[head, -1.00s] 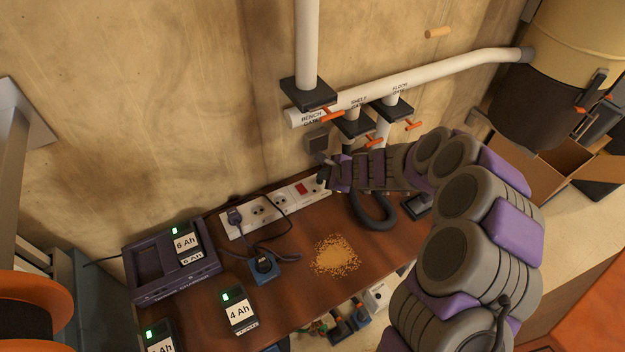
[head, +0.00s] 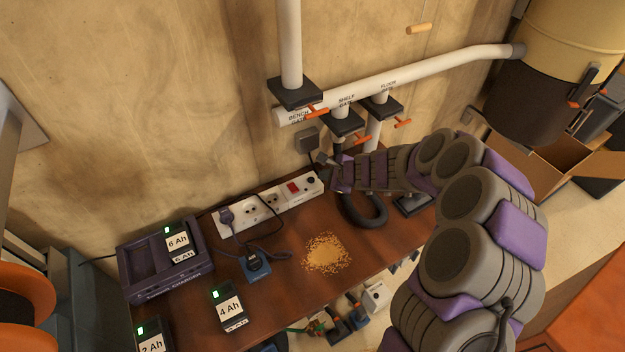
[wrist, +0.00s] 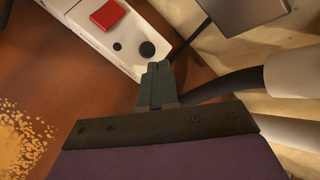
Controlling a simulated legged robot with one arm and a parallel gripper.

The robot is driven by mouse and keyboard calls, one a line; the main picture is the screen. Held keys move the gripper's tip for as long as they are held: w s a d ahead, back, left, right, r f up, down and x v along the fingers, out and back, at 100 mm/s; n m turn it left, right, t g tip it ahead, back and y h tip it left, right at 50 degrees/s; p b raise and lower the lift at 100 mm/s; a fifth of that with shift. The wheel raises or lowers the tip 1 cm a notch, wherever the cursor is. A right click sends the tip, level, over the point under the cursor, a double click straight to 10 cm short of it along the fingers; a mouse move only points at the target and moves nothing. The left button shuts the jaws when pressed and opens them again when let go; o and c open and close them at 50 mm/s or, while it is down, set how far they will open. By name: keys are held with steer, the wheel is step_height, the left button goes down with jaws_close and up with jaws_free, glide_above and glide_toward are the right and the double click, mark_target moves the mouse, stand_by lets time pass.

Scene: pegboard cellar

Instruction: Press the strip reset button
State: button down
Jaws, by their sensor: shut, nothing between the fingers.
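The white power strip (head: 260,208) lies along the back of the bench against the wall. It carries a lit-looking red switch (head: 293,187) and, at its right end, a round black button (head: 311,180). In the wrist view the red switch (wrist: 107,14), a small dark dot and the larger black button (wrist: 147,49) show on the white strip (wrist: 75,22). My gripper (head: 321,158) is shut and empty, just beyond the strip's right end. In the wrist view its fingertips (wrist: 156,67) appear just below the button; a gap in height cannot be told.
A dark wall box (head: 307,138) and the hanging black hose (head: 368,215) are close to my gripper. Gate valves with orange handles (head: 317,111) sit above. A purple charger (head: 160,268), a blue plug (head: 256,266) and a sawdust pile (head: 326,254) occupy the bench.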

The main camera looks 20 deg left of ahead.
mark_target(308, 180)
steer(key=shift+d, duration=0.15)
steer(key=shift+a+f, duration=0.35)
steer(key=shift+a, duration=0.4)
steer(key=shift+a+f, duration=0.3)
steer(key=shift+a, duration=0.45)
steer(key=shift+d+r, duration=0.15)
steer(key=shift+d, duration=0.5)
steer(key=shift+d+r, duration=0.15)
steer(key=shift+d, duration=0.5)
steer(key=shift+a+f, duration=0.2)
steer(key=shift+a, duration=1.1)
steer(key=shift+a+r, duration=0.1)
steer(key=shift+a, duration=0.05)
steer(key=shift+r, duration=0.5)
steer(key=shift+a, duration=1.25)
steer(key=shift+d+r+p, duration=0.35)
steer(key=shift+d+p, duration=0.15)
steer(key=shift+p, duration=0.05)
steer(key=shift+d+r+p, duration=0.15)
steer(key=shift+r+p, duration=0.55)
steer(key=shift+r, duration=0.15)
steer(key=shift+a+r+p, duration=0.3)
steer(key=shift+r+p, duration=0.3)
steer(key=shift+a+r+p, duration=0.25)
steer(key=shift+r+p, duration=0.3)
steer(key=shift+r, duration=0.05)
steer(key=shift+d+r, duration=0.1)
steer(key=shift+d, duration=0.35)
